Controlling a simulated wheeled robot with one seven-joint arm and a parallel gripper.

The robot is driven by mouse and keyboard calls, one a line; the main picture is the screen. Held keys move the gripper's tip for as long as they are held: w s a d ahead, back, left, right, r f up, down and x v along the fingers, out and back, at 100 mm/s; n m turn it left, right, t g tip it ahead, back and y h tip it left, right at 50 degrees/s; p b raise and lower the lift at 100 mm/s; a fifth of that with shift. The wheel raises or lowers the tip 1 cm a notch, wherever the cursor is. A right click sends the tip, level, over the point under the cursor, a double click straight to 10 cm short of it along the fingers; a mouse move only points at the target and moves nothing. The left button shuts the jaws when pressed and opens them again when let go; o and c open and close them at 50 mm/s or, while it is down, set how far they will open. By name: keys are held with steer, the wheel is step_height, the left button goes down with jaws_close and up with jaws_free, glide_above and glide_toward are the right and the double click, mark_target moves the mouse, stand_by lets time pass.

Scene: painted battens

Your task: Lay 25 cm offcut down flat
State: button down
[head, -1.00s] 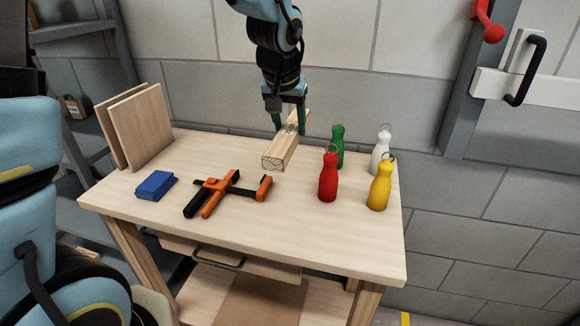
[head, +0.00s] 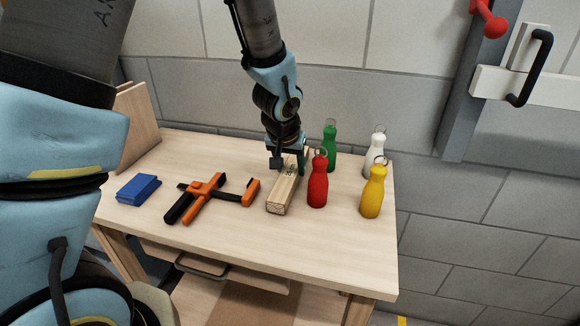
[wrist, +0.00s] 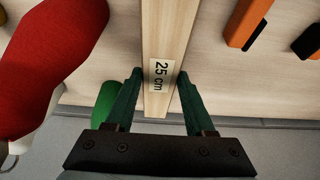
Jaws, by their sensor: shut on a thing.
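The 25 cm offcut (head: 282,196) is a pale wooden batten lying level, lengthwise from front to back, at the middle of the workbench. Its near end grain faces the front. My gripper (head: 289,167) is over its far part, pointing down, shut on it. In the wrist view the green fingers (wrist: 156,80) are on either side of the offcut (wrist: 166,28), by its white "25 cm" label (wrist: 159,75). The offcut looks to be at or just above the bench top; I cannot tell if it touches.
A red bottle (head: 318,182) stands close to the offcut's right, with green (head: 330,148), white (head: 375,150) and yellow (head: 373,193) bottles beyond. An orange and black clamp (head: 205,197) lies to the left, then a blue block (head: 138,188). The workbench (head: 240,240) is clear in front.

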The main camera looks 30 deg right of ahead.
steer(key=shift+f, duration=0.15)
steer(key=shift+f, duration=0.1)
steer(key=shift+f, duration=0.15)
steer(key=shift+c, duration=1.3)
jaws_free()
steer(key=shift+r, duration=0.45)
steer(key=v, duration=1.1)
steer(key=shift+s+a+r+b, duration=0.2)
steer(key=shift+r+b, duration=0.05)
steer(key=shift+b, duration=0.05)
